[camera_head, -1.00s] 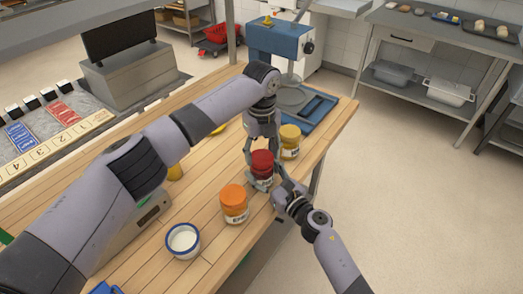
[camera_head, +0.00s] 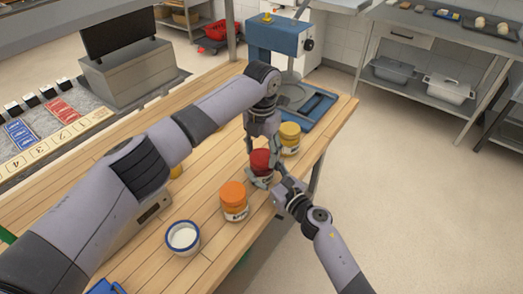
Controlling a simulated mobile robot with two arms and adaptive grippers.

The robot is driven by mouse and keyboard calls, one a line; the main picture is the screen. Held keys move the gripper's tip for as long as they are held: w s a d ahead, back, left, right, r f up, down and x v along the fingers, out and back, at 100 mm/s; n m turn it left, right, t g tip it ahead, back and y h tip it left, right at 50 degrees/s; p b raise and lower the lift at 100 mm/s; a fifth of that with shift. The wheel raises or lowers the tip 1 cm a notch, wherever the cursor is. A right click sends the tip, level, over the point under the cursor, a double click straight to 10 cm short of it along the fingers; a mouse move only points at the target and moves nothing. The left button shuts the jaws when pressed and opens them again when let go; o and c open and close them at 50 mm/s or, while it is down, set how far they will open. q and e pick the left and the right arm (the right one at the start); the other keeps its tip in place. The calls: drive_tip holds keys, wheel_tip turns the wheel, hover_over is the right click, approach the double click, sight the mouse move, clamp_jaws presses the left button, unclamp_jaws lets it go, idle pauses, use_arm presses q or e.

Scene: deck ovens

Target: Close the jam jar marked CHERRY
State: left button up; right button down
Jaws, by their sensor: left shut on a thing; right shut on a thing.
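The jar with a red lid (camera_head: 260,159) stands upright on the wooden worktop between my two grippers. Its label is mostly covered and too small to read, so I cannot tell whether it says CHERRY. My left gripper (camera_head: 262,155) reaches down from above and is shut on the red lid. My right gripper (camera_head: 275,180) comes in from the lower right and is shut on the jar's body, low at its side. The lid sits on the jar; how tightly cannot be seen.
A jar with an orange lid (camera_head: 233,201) stands just in front, and one with a yellow lid (camera_head: 289,138) just behind. A white bowl with a blue rim (camera_head: 183,237) is at the front. A blue machine (camera_head: 280,38) stands behind. The worktop's right edge (camera_head: 318,165) is close.

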use_arm(q)
drive_tip(key=shift+m, duration=0.7)
drive_tip(key=o, duration=0.7)
drive_tip(key=shift+o, duration=0.2)
drive_tip(key=shift+r, duration=0.1)
drive_tip(key=shift+r, duration=2.2)
drive_tip(key=shift+c, duration=0.4)
